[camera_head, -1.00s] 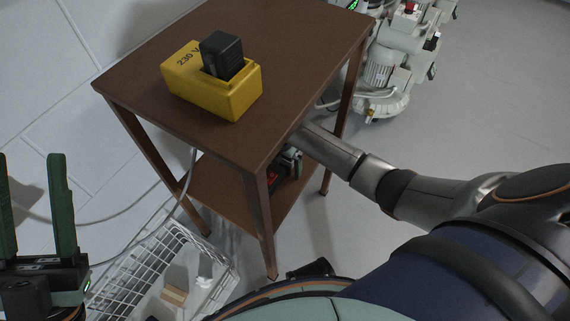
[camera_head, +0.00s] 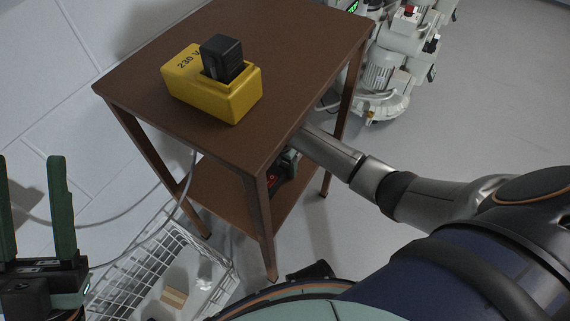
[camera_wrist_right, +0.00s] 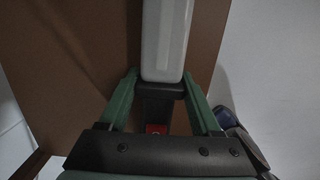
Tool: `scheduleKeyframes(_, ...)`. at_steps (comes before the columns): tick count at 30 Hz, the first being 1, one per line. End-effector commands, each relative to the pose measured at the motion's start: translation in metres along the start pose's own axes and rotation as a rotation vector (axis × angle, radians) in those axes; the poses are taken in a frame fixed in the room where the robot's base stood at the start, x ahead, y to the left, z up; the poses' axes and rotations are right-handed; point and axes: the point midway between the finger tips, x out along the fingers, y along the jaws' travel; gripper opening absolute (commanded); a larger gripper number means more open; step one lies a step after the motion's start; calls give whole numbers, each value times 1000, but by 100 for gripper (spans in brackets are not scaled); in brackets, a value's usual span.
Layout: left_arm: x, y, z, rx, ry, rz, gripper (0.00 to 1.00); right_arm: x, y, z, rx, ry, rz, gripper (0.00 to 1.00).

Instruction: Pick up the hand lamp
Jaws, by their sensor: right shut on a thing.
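The hand lamp (camera_wrist_right: 165,40) shows in the right wrist view as a long whitish body with a black lower part. My right gripper (camera_wrist_right: 160,78) has its green fingers on either side of the black part and is shut on it. In the head view my right arm reaches under the top of the brown table (camera_head: 235,140). There the right gripper (camera_head: 287,163) is mostly hidden by the tabletop. The lamp cannot be made out clearly in that view. My left gripper (camera_head: 35,215) is open and empty at the left edge.
A yellow box marked 230 V (camera_head: 240,98) with a black block in it stands on the tabletop. A white wire basket (camera_head: 140,268) is on the floor at the lower left. White machinery (camera_head: 385,75) stands behind. The floor at right is clear.

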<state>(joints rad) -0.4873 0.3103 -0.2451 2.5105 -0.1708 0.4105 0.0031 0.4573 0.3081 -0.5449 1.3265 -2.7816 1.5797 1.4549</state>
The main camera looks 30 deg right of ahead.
Motion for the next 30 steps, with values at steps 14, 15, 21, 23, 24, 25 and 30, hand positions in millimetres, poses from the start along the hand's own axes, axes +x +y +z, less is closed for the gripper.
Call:
scheduleKeyframes(14,2,-1,-2,1,0,0,50,-5,1,2,0,-2,2,0)
scheduleKeyframes(15,3,-1,-3,3,0,1,50,-8,1,2,0,-2,3,0)
scheduleKeyframes(21,12,-5,-13,22,6,6,50,-31,1,5,0,-3,4,0)
scheduleKeyframes(23,16,-7,-17,29,10,5,50,-41,1,6,1,-4,5,0)
scheduleKeyframes(24,18,-8,-19,33,13,3,50,-39,-6,7,1,-3,-2,0)
scheduleKeyframes(25,18,-9,-20,36,14,0,50,-38,-13,6,1,-3,-3,0)
scheduleKeyframes(30,28,-16,-29,63,14,-5,50,-39,-56,6,0,-3,-4,0)
